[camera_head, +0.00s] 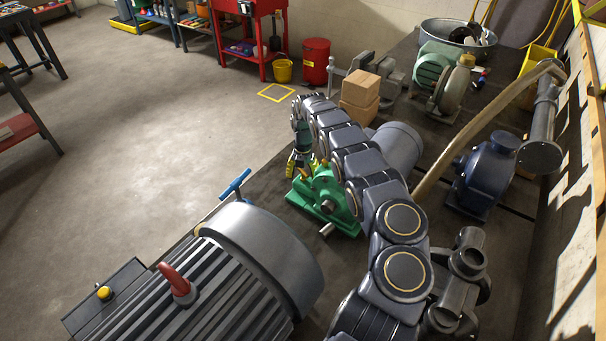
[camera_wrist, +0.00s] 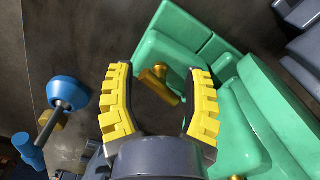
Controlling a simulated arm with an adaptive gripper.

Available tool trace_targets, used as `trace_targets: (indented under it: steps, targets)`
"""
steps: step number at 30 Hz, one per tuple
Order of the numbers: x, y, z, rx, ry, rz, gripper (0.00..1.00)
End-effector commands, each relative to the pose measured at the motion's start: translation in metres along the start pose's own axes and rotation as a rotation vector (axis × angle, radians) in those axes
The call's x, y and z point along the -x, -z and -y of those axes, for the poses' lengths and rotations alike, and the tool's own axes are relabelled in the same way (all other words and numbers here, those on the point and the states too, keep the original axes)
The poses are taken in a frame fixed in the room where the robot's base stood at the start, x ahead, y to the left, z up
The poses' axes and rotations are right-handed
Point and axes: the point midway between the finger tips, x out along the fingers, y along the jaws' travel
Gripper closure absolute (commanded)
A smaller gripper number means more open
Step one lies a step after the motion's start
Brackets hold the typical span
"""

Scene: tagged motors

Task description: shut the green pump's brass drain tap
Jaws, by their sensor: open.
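The green pump (camera_head: 330,197) stands on the dark bench, beneath my gripper (camera_head: 302,168) in the head view. In the wrist view, the pump's green body (camera_wrist: 262,125) fills the right side. Its brass drain tap (camera_wrist: 160,84) shows as a short brass piece with a slanting bar, between my yellow-padded fingers as seen from the wrist. My gripper (camera_wrist: 161,72) is open, one finger on each side of the tap in the picture. Whether either finger touches the tap I cannot tell. In the head view I cannot make out the tap clearly.
A blue T-handle (camera_head: 235,184) stands left of the pump; a blue knob (camera_wrist: 67,92) shows left in the wrist view. A large grey finned motor (camera_head: 190,285) is in front. Cardboard boxes (camera_head: 360,92) stand behind, a blue pump (camera_head: 487,172) to the right. Floor lies clear at left.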

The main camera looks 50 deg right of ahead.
Motion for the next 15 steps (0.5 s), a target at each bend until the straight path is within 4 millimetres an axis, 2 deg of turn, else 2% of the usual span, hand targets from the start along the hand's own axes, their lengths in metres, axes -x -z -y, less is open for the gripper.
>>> trace_targets:
  steps: [3,4,7,8,15]
  targets:
    - [0.0002,0.0001,0.0,0.0,0.0,0.0,0.5]
    - [0.0003,0.0001,0.0,0.0,0.001,0.0,0.54]
    - [0.0003,0.0001,0.0001,0.0,0.001,0.0,0.96]
    - [0.0004,0.0001,0.0,0.0,0.001,0.0,1.0]
    - [0.0005,0.0001,-0.0002,0.0,0.0,0.0,1.0]
